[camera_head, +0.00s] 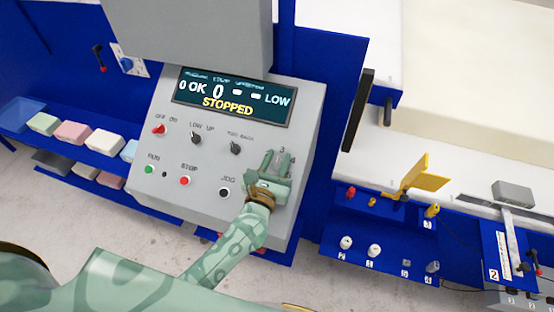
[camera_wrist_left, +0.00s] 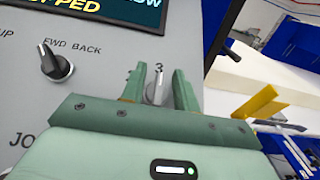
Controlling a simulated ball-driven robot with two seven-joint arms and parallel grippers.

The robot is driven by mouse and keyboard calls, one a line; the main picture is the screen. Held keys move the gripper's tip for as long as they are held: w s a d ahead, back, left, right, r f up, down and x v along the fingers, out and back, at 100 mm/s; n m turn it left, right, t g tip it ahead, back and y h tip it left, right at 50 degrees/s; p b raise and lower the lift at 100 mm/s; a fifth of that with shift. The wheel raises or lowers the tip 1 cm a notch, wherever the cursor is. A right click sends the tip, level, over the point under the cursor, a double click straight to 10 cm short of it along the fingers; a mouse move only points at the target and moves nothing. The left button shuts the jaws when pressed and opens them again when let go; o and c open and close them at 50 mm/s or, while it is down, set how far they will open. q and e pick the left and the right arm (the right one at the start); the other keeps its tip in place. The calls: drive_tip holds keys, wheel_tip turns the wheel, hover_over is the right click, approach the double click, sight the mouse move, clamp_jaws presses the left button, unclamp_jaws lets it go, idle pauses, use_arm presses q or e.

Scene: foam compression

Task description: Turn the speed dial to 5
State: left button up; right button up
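The speed dial is a small grey knob on the sloped grey control panel (camera_head: 205,165). It is mostly hidden in the head view. In the left wrist view the dial (camera_wrist_left: 156,90) shows between my fingers, with a "3" printed above it. My left gripper (camera_head: 275,163) is at the panel's right side. Its fingers, also in the left wrist view (camera_wrist_left: 158,88), stand apart on either side of the dial, with a narrow gap showing. I cannot tell whether they touch it. The display (camera_head: 232,97) reads "STOPPED" and "LOW". My right gripper is not in view.
Nearby are the FWD/BACK knob (camera_head: 235,148), JOG button (camera_head: 224,192), red STOP button (camera_head: 184,181) and green RUN button (camera_head: 149,169). A black handle (camera_head: 358,110) stands right of the panel. Blue shelves with foam blocks (camera_head: 104,142) lie at left.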

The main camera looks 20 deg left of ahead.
use_arm(q)
clamp_jaws()
drive_tip(key=shift+s+f, duration=0.1)
drive_tip(key=shift+f, duration=0.05)
